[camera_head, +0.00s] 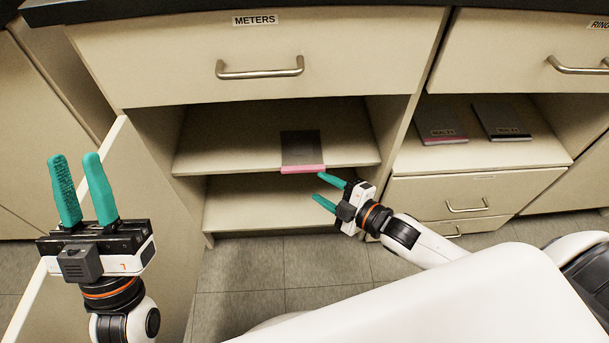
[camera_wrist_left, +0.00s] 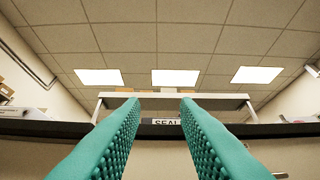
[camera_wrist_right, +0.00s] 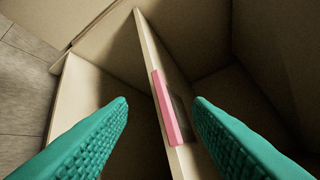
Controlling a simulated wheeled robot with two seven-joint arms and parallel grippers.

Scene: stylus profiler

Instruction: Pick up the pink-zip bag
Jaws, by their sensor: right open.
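The pink-zip bag (camera_head: 301,150) is dark and flat with a pink strip along its front edge. It lies on the upper shelf under the METERS drawer, with the strip at the shelf's front edge. In the right wrist view the pink strip (camera_wrist_right: 166,108) shows between the fingers, with the dark part mostly hidden. My right gripper (camera_head: 323,191) is open and empty, just in front of and below the bag, apart from it in the head view. My left gripper (camera_head: 79,187) is open and empty, raised at the left, far from the bag; its fingers (camera_wrist_left: 160,130) point toward the ceiling.
The shelf (camera_head: 223,150) has bare room on both sides of the bag. The open cabinet door (camera_head: 140,215) stands at the left. Two dark bags, one with a pink edge (camera_head: 440,125) and one with a dark edge (camera_head: 502,122), lie in the right compartment. The METERS drawer (camera_head: 255,50) overhangs.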

